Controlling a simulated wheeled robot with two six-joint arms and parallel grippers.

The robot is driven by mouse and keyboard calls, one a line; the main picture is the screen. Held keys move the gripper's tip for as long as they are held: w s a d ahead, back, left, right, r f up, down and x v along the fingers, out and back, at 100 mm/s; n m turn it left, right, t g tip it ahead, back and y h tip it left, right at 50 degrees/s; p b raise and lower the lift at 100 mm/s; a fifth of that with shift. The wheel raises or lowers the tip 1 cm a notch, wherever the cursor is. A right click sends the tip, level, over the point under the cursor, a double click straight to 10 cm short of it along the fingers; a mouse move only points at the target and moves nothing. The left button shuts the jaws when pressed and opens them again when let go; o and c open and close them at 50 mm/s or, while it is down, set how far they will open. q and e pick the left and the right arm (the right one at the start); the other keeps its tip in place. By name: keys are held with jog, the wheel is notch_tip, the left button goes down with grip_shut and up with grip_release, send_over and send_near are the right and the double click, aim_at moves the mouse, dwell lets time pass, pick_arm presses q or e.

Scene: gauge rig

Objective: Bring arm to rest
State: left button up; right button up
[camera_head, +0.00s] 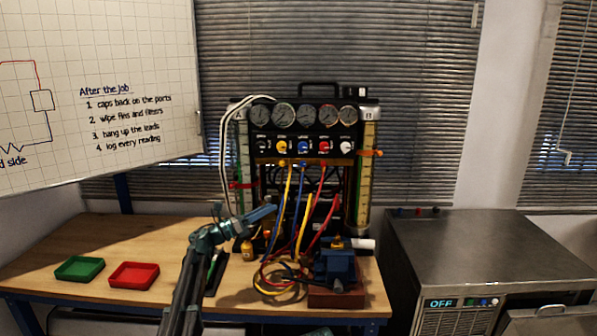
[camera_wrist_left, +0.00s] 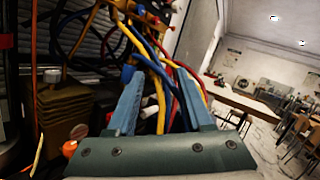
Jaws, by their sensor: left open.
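My left arm (camera_head: 186,285) rises from the bottom of the head view and bends over the wooden bench. My left gripper (camera_head: 268,209) points right, in front of the lower left part of the gauge rig (camera_head: 305,132). In the left wrist view its two blue fingers (camera_wrist_left: 157,80) stand apart. Coloured hoses (camera_wrist_left: 152,50) show between and beyond the fingers, and nothing is clearly held. I cannot tell whether a finger touches a hose. My right gripper does not show; a small bluish part sits at the bottom edge of the head view.
A green tray (camera_head: 79,269) and a red tray (camera_head: 133,276) sit on the bench (camera_head: 40,262) at left. A blue vise-like device (camera_head: 335,267) and coiled hoses (camera_head: 275,283) lie at right. A metal cabinet (camera_head: 480,250) stands beyond. The bench left of my arm is mostly clear.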

pick_arm(q)
jog(key=s+f+n+y+p, duration=0.2)
jog(key=s+f+n+y, duration=0.65)
jog(key=n, duration=0.85)
jog(key=s+f+n+y+p, duration=0.3)
jog(key=s+f+n+y, duration=0.2)
jog(key=s+n+y, duration=0.9)
jog(key=s+d+f+n+g+h, duration=0.1)
jog(key=s+f+n+g, duration=0.1)
jog(key=s, duration=0.6)
jog(key=s+d+f+n+g+h+p, duration=0.1)
jog(key=s+n+g, duration=0.3)
jog(key=s, duration=0.4)
jog(key=s+d+f+n+g+h, duration=0.1)
jog(key=s+f+g, duration=0.3)
jog(key=s, duration=0.4)
jog(key=shift+d+n+g, duration=0.5)
jog(key=shift+d+n, duration=0.2)
jog(key=shift+n, duration=0.2)
